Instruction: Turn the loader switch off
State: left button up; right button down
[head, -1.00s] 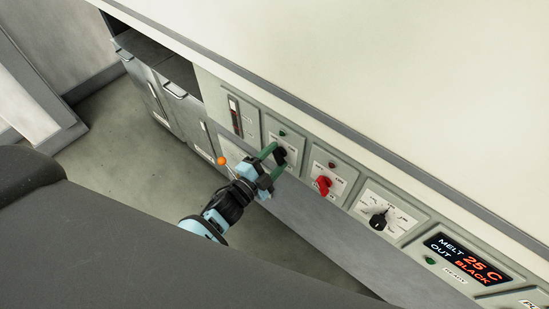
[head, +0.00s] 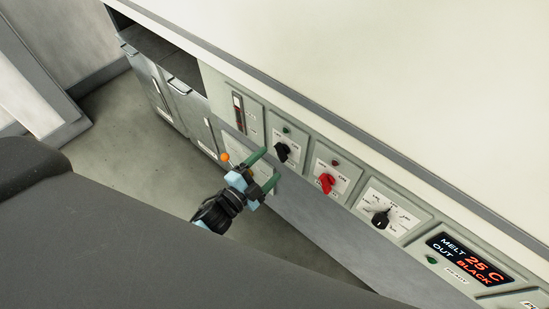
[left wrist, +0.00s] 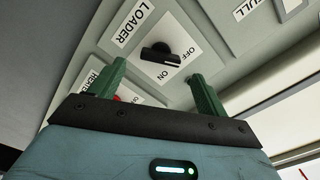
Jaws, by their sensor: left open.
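The loader switch (head: 282,152) is a black knob on a light panel plate in the head view, with a green lamp just above it. In the left wrist view the same black knob (left wrist: 160,54) sits beside the word LOADER. In the left wrist view the knob shows between and beyond the fingertips. My right gripper is not in view.
To the right of the loader switch are a red switch (head: 327,183), a black dial (head: 381,218) and a lit display (head: 467,258). A gauge (head: 238,113) is to the left. An orange-tipped lever (head: 225,158) stands close behind my left gripper. Open floor lies left.

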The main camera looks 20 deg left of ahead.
pick_arm(q)
jog(key=shift+v, duration=1.4)
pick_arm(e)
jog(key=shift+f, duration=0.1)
pick_arm(q)
jog(key=s+a+n+g+y+p, duration=0.1)
jog(key=s+n+g+p, duration=0.3)
jog(key=s, duration=1)
jog(key=s+a+n+g+y+p, duration=0.1)
jog(key=s+n+g+y+p, duration=0.2)
jog(key=s+n, duration=0.6)
jog(key=s+g+p, duration=0.1)
jog(key=s, duration=0.4)
jog(key=shift+s+f+n, duration=0.4)
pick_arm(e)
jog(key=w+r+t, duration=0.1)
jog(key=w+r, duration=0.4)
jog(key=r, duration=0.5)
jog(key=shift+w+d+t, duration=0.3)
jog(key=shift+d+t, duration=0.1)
